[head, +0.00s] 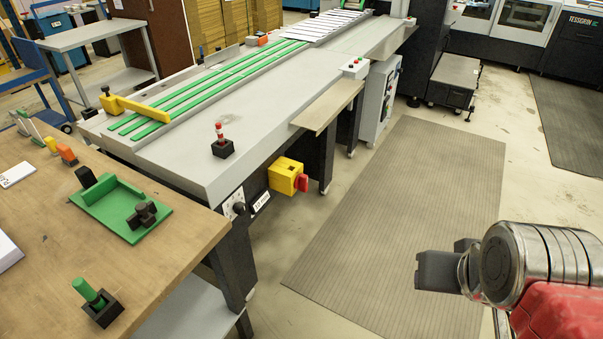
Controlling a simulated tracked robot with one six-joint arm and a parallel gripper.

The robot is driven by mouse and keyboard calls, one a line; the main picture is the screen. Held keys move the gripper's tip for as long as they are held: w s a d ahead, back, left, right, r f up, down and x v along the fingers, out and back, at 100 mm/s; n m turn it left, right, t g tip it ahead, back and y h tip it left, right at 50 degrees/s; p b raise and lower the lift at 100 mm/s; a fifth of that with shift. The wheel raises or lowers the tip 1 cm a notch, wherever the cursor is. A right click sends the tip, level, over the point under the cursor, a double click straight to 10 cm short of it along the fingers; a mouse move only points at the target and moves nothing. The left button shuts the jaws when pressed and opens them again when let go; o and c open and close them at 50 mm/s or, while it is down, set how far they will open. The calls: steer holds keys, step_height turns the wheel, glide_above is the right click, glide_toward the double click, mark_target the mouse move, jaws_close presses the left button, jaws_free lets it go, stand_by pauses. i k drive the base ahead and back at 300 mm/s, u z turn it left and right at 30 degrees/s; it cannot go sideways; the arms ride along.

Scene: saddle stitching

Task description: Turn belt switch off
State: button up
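A black rotary knob (239,208) sits on a light plate on the end of the grey belt table (235,160), below its top. A small white label (261,201) is to its right; I cannot read it surely. Farther right is a yellow box (285,175) with a red rotary handle (302,182). I cannot tell for sure which is the belt switch, nor its setting. My gripper (440,266) is at the lower right over the floor mat, well apart from both. Its dark fingers show from the side, and I cannot tell the gap between them.
A wooden workbench (95,235) with a green fixture (122,208) fills the left front. A red-and-black lever (221,142) stands on the belt table. A grey cabinet (376,103) stands farther back. The floor mat (405,205) is clear.

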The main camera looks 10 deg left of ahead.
mark_target(300, 183)
steer(key=u, duration=0.3)
steer(key=i, duration=0.7)
steer(key=u, duration=0.95)
steer(key=i, duration=0.65)
steer(key=u, duration=0.45)
